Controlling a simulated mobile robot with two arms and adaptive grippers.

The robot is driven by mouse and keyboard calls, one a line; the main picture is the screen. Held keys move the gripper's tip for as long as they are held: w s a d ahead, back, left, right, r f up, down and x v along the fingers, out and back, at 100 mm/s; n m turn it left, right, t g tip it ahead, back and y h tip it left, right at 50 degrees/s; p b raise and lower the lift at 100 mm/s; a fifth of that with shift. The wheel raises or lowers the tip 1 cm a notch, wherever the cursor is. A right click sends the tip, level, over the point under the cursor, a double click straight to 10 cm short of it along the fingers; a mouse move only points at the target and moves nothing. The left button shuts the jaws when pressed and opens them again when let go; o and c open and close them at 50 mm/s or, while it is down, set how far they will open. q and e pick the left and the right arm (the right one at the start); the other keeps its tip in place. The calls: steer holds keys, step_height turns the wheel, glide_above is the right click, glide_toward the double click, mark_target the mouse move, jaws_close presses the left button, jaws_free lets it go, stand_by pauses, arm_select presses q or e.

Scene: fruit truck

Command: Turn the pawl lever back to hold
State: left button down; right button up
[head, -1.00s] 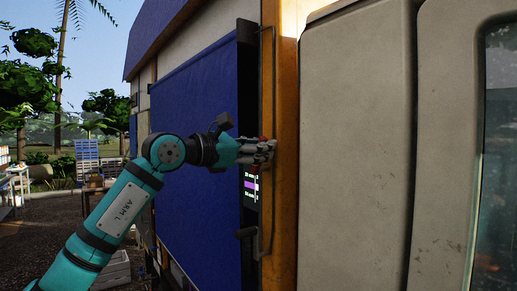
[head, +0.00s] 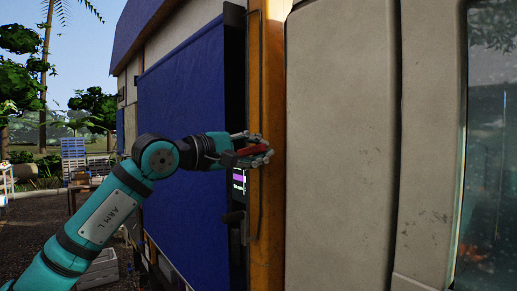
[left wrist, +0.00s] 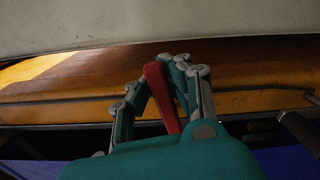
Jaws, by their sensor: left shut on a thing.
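The red pawl lever (head: 251,150) is at the truck's orange post, beside the edge of the blue curtain. In the left wrist view the lever (left wrist: 161,95) stands between the two fingers, its red end showing. My left gripper (head: 264,152) is shut on it, and it also shows in the left wrist view (left wrist: 150,85). The fingers hide the lever's pivot. My right gripper is in neither view.
The orange post (head: 267,220) and the beige cab panel (head: 340,150) stand close to the right of my gripper. The blue curtain (head: 185,140) lies behind my left arm. A dark crank handle (head: 233,217) sits below the gripper. A small lit display (head: 239,178) is partly covered.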

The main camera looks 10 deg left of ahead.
arm_select(q)
steer(key=shift+w+d+f+m+b, duration=0.1)
steer(key=shift+d+f+m+b, duration=0.05)
steer(key=shift+f+m, duration=0.4)
steer(key=shift+d+f+m+b, duration=0.15)
steer(key=shift+f+m, duration=0.25)
steer(key=shift+m, duration=0.25)
steer(key=shift+f, duration=0.15)
steer(key=c, duration=1.9)
jaws_free()
steer(key=o, duration=0.7)
steer(key=shift+s+a+r, duration=0.35)
steer(key=shift+s+a, duration=0.15)
steer(key=shift+c, duration=0.2)
steer(key=shift+w, duration=0.1)
steer(key=shift+w+d, duration=0.1)
steer(key=shift+d, duration=0.05)
steer(key=v, duration=1.2)
